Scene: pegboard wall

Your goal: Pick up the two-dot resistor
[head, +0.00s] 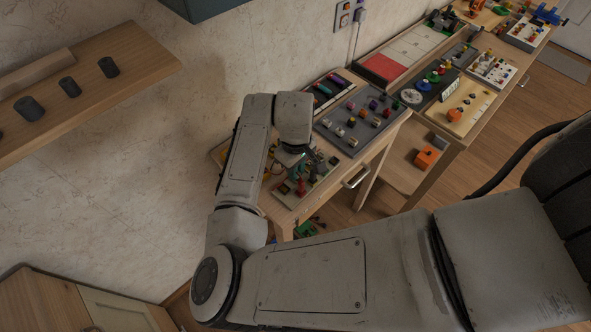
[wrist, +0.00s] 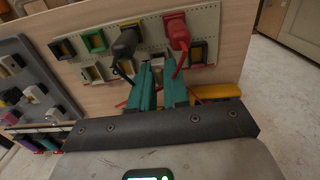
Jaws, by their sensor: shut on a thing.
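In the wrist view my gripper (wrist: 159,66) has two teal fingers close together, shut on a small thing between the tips. That thing is mostly hidden, and I cannot make out any dots on it.
A black plug (wrist: 125,44) and a red plug (wrist: 177,32) with leads stand on the perforated board, close to the fingertips. Coloured square blocks and a yellow object (wrist: 217,91) are nearby. In the head view a wall shelf (head: 140,65) is at the left.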

